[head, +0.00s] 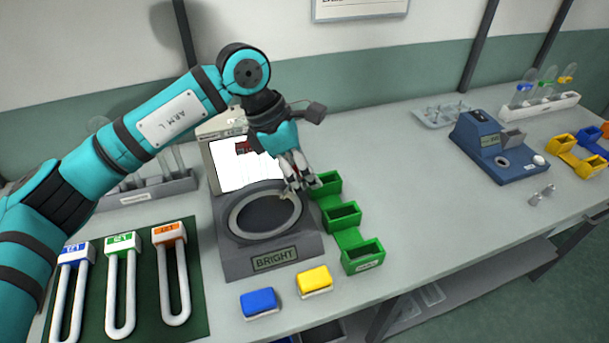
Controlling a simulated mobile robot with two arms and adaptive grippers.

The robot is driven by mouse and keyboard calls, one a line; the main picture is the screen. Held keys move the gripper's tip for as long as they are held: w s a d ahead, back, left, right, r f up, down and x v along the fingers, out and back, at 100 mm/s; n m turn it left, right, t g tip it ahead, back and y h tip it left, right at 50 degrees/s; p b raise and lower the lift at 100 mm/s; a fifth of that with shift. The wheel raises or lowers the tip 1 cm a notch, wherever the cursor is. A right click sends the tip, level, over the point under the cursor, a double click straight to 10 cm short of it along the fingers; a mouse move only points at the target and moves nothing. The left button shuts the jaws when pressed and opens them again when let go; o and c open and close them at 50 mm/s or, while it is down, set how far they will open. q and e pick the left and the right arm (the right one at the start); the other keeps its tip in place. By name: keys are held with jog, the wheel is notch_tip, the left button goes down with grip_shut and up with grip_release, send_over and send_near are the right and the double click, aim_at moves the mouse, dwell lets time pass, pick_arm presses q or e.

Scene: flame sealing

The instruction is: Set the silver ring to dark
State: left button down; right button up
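The silver ring (236,222) lies flat around the dark round opening on top of a grey box-shaped device. A label plate (275,259) on the front of the device reads BRIGHT. My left gripper (297,184) points down at the ring's upper right edge, by a small pale tab (285,197). Its fingertips overlap the ring's edge in this view. I cannot tell whether they touch the ring or grip the tab. The fingers look close together and partly hide each other. My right gripper is out of view.
Green bins (343,217) stand close to the device's right. Blue (259,303) and yellow (314,281) blocks lie in front. A dark green mat (146,296) with U-shaped tubes is at left. A lit white panel (240,166) stands behind. The table's middle right is clear.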

pick_arm(q)
jog(key=shift+w+r, duration=0.3)
jog(key=shift+r, duration=0.1)
jog(key=c, duration=1)
grip_release()
jog(key=shift+w+d+f, duration=0.1)
jog(key=shift+f, duration=0.2)
jog(key=v, duration=1.2)
